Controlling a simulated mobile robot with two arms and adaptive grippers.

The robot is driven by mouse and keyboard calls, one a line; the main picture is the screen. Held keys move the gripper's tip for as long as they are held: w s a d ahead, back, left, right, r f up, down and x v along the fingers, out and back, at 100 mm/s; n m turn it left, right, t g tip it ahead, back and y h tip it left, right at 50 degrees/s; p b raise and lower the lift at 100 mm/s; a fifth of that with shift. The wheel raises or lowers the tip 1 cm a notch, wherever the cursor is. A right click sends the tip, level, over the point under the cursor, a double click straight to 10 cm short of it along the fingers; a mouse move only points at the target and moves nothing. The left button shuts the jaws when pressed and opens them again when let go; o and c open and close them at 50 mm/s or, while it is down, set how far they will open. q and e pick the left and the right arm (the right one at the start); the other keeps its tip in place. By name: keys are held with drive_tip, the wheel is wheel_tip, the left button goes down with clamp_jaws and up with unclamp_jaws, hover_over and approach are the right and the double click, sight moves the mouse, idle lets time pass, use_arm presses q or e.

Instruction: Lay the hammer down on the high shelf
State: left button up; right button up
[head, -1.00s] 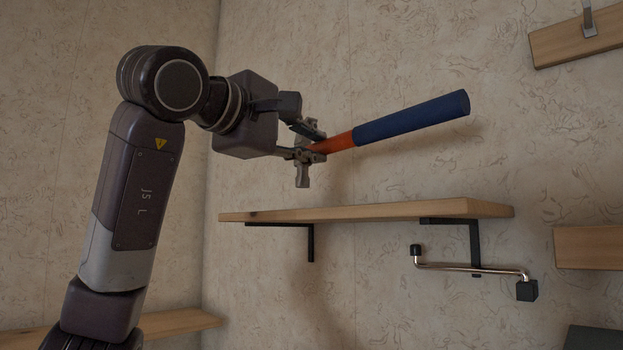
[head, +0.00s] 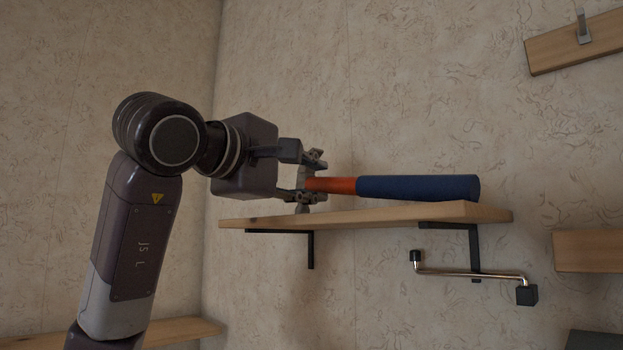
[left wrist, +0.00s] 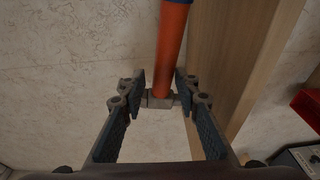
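The hammer has a blue grip (head: 420,188), an orange neck (head: 332,185) and a grey head. It lies nearly level along the wooden high shelf (head: 400,215) and looks to rest on it, the grip toward the right end. My left gripper (head: 314,180) is at the head end, just above the shelf, with a finger on either side of the hammer. In the left wrist view, the orange neck (left wrist: 172,45) runs straight out and the grey head (left wrist: 160,99) sits between the fingertips. Whether the fingers press on it is unclear. My right gripper is out of view.
A metal rod hook (head: 470,271) sticks out below the shelf, beside its black bracket (head: 474,245). Other boards are at the upper right (head: 560,46), lower right (head: 590,250) and lower left (head: 180,330). The wall above the shelf is clear.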

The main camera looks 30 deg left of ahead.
use_arm(q)
drive_tip(key=shift+o, duration=0.4)
drive_tip(key=shift+r, duration=0.2)
drive_tip(key=shift+s+a, duration=0.1)
drive_tip(key=shift+s, duration=0.1)
drive_tip(key=s+a+b, duration=0.1)
drive_tip(key=s+b, duration=0.1)
drive_tip(key=s, duration=0.9)
drive_tip(key=shift+s+a+r, duration=0.15)
drive_tip(key=shift+s+a, duration=0.15)
